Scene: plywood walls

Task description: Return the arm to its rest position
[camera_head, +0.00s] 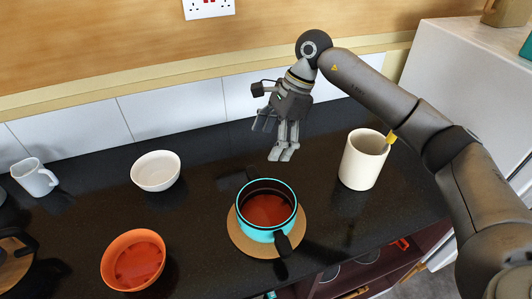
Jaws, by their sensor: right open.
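My right arm reaches in from the right over the dark countertop. Its gripper (275,141) hangs pointing down, behind and above the turquoise pot, with its fingers apart and nothing visible between them. The turquoise pot (268,231) holds a red-brown liquid and stands on a round cork mat (237,234), its black handle toward the front. The gripper is apart from the pot. My left gripper does not show.
A white bowl (156,171) and an orange bowl (134,260) with reddish contents stand left of the pot. A white jug (35,178) is at the far left. A cream canister (363,160) stands right, close beneath my right arm. A tiled, plywood wall (120,45) closes the back.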

